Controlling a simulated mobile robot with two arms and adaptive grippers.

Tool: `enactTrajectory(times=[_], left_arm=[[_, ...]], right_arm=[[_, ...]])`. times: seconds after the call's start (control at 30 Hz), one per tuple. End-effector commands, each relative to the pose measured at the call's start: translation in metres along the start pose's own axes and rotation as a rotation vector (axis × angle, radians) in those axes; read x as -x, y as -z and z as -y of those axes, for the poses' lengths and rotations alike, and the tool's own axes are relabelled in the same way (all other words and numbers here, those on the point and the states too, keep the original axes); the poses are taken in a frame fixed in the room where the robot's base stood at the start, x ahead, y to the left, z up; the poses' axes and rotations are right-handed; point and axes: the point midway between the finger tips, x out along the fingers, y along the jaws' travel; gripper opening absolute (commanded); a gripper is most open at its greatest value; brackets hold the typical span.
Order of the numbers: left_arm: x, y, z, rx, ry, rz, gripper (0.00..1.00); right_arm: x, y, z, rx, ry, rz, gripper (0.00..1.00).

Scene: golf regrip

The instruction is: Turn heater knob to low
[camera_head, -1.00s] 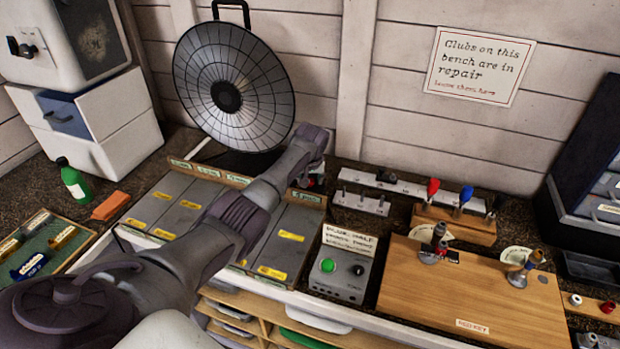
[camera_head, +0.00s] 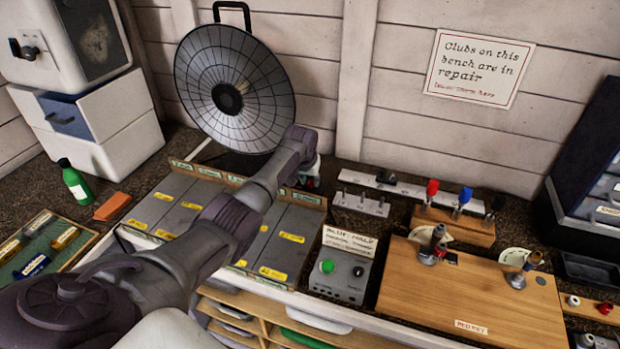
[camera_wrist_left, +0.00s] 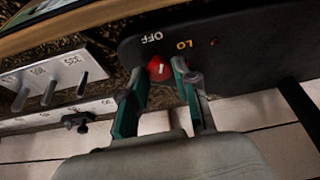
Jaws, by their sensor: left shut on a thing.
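The round red heater knob (camera_wrist_left: 160,68) with a white mark sits on a dark panel in the left wrist view. The panel carries the labels OFF and LO beside the knob. My left gripper (camera_wrist_left: 158,78) is shut on the knob, its two teal fingers at either side of it. In the head view, my left arm reaches across the bench to the foot of the round grey heater dish (camera_head: 235,90). There my wrist hides the knob and most of the gripper. My right gripper is not in view.
A grey control box (camera_head: 342,270) with a green button and a wooden block (camera_head: 470,300) stand right of my arm. Sorting trays (camera_head: 285,240) lie under it. A green bottle (camera_head: 75,182) stands at left. A metal rack (camera_wrist_left: 50,80) is beside the panel.

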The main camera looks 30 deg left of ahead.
Motion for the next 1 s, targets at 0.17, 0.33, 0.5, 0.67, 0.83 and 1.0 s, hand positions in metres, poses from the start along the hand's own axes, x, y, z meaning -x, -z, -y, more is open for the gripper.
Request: enactTrajectory(times=[0.17, 0.33, 0.5, 0.67, 0.83, 1.0], left_arm=[[-0.002, -0.001, 0.002, -0.153, -0.065, 0.001, 0.00], [-0.004, -0.001, 0.003, -0.299, -0.126, 0.000, 0.00], [-0.005, -0.001, 0.004, -0.430, -0.181, 0.000, 0.00], [-0.005, -0.001, 0.005, -0.532, -0.222, 0.000, 0.00], [-0.004, 0.000, 0.005, -0.609, -0.254, 0.001, 0.00], [-0.003, 0.000, 0.005, -0.653, -0.272, 0.004, 0.00]], right_arm=[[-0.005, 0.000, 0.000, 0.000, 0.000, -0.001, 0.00], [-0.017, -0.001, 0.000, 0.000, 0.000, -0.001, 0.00], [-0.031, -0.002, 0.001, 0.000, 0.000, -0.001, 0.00], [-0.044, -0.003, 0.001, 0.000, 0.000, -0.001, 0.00], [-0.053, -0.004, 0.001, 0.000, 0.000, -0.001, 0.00], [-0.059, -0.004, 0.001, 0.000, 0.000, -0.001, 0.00]])
